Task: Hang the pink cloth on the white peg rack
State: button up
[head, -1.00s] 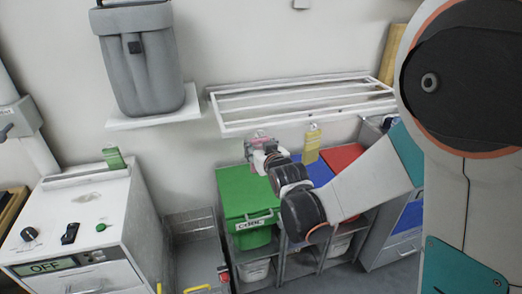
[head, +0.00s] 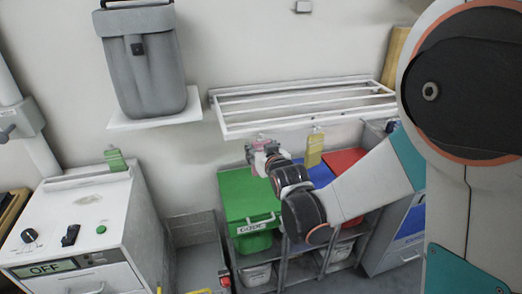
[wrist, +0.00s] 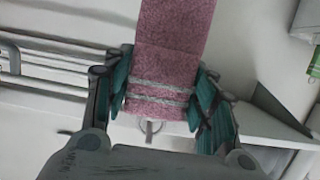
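The pink cloth (head: 260,144) is at my gripper (head: 265,150), just below the left part of the front rail of the white rack (head: 350,115). In the wrist view the cloth (wrist: 172,50) is a flat pink strip with pale bands near its lower end. The teal fingers (wrist: 160,98) press against both its sides. A small ring shows by its end. Whether the ring is on the rack cannot be told.
A yellow cloth (head: 314,152) hangs at the rack's front rail to the right. Green (head: 235,190) and red bins stand below. A white cabinet (head: 125,205) carries a green cloth (head: 115,160).

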jog(key=shift+o, duration=1.2)
